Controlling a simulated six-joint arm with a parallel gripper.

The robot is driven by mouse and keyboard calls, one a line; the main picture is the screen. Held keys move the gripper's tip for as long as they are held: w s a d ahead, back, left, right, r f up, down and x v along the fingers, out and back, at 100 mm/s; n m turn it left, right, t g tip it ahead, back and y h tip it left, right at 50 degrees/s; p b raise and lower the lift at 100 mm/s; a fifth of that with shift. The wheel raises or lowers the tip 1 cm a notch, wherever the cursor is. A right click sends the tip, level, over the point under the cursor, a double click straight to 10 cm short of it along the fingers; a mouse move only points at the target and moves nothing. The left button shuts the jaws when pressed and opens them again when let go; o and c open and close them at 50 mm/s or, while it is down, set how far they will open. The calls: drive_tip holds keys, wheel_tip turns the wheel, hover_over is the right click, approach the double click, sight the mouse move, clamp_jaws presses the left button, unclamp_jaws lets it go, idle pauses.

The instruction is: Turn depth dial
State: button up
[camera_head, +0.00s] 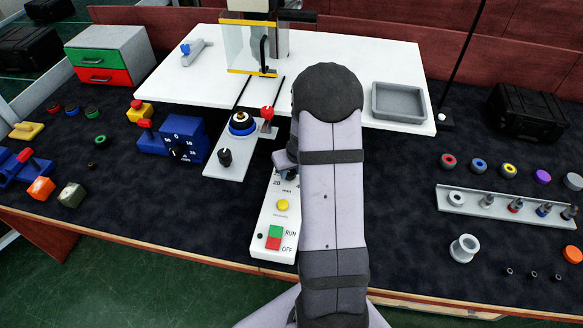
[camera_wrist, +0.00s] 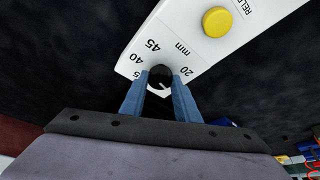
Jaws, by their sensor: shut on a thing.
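The depth dial (camera_wrist: 160,74) is a small black knob with a light pointer mark on a white control panel (camera_wrist: 182,35). Numbers 20, 40, 45 and "mm" are printed around it. My gripper (camera_wrist: 159,82) has its two blue fingers on either side of the knob and is shut on it. In the head view, the panel (camera_head: 265,222) stands in front of the white table, and my arm covers its right side and most of the dial (camera_head: 291,174).
The panel also carries a yellow button (camera_head: 283,205), a green RUN button (camera_head: 275,232) and a red OFF button (camera_head: 273,244). A blue box with a knob (camera_head: 172,140) and a grey plate (camera_head: 224,169) stand to the left. A grey tray (camera_head: 399,117) is at right.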

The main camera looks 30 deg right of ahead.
drive_tip(key=shift+a+r+m+h+p, duration=0.1)
drive_tip(key=shift+r+m+h+p, duration=0.3)
drive_tip(key=shift+m+p, duration=1.4)
drive_tip(key=p, duration=0.6)
drive_tip(key=m+g+h+p, duration=0.1)
drive_tip(key=p, duration=0.4)
drive_tip(key=shift+w+a+r+m+p, duration=0.1)
drive_tip(key=shift+w+r+m+p, duration=0.05)
drive_tip(key=shift+m+p, duration=0.2)
drive_tip(key=m+p, duration=0.1)
drive_tip(key=p, duration=0.1)
drive_tip(key=shift+w+p, duration=0.1)
drive_tip(key=shift+p, duration=0.2)
drive_tip(key=shift+f+m+h+p, duration=0.35)
drive_tip(key=shift+m+p, duration=0.1)
drive_tip(key=shift+p, duration=0.4)
drive_tip(key=shift+f+m+g+p, duration=0.1)
drive_tip(key=shift+m+g+p, duration=0.2)
drive_tip(key=shift+p, duration=0.1)
drive_tip(key=o, duration=1)
drive_tip(key=shift+o, duration=0.2)
drive_tip(key=shift+a, duration=0.1)
